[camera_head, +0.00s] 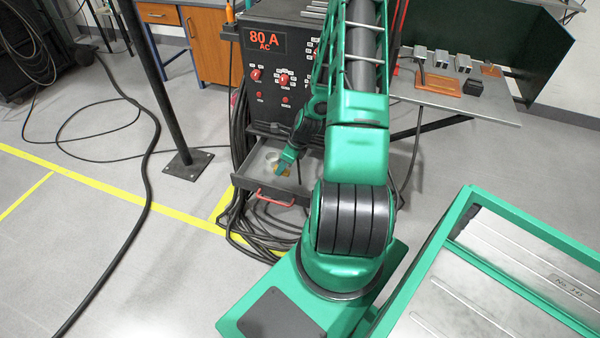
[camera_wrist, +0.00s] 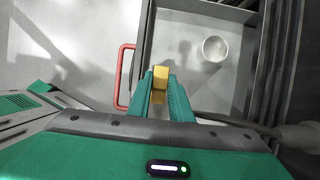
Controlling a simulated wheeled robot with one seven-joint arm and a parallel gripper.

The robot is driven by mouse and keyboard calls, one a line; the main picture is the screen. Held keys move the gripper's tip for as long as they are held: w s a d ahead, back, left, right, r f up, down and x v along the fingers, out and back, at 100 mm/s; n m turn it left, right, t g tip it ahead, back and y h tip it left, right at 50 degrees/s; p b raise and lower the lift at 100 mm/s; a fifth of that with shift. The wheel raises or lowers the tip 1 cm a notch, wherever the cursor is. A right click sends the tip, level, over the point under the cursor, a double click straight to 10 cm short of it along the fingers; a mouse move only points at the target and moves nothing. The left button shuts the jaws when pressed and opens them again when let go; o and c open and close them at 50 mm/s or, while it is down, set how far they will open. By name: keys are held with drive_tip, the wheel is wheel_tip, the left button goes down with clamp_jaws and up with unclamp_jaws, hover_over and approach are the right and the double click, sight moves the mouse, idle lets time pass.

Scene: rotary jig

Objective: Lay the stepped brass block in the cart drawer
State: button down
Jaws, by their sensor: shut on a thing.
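The stepped brass block (camera_wrist: 160,80) is a small gold-coloured piece between the green fingers of my gripper (camera_wrist: 160,90) in the wrist view. My gripper is shut on it. The grey cart drawer (camera_head: 247,182) stands pulled out at the bottom of the welding cart, with a red handle (camera_head: 271,198). In the wrist view the open drawer (camera_wrist: 195,18) lies below the block, and the block is over its inside near the handle side. In the head view my gripper (camera_head: 284,168) is at the drawer. I cannot tell whether the block touches the drawer floor.
A round, light-coloured cup or ring (camera_wrist: 215,48) stands in the drawer, apart from the block. Black cables (camera_head: 240,215) hang and coil beside the cart. A steel table (camera_head: 455,100) with metal blocks is at right. A black post (camera_head: 188,160) stands left of the drawer.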

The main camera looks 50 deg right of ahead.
drive_tip(key=s+d+f, duration=0.1)
drive_tip(key=d, duration=0.1)
drive_tip(key=s+d+f, duration=0.1)
drive_tip(key=d+f, duration=0.1)
drive_tip(key=d, duration=0.1)
drive_tip(key=s+d+f, duration=0.1)
drive_tip(key=d+f, duration=0.1)
drive_tip(key=d, duration=0.1)
drive_tip(key=shift+s+d+f, duration=0.2)
drive_tip(key=shift+s+f, duration=0.05)
drive_tip(key=shift+s, duration=0.05)
drive_tip(key=shift+f, duration=2)
drive_tip(key=c, duration=1.6)
unclamp_jaws()
drive_tip(key=shift+r, duration=0.1)
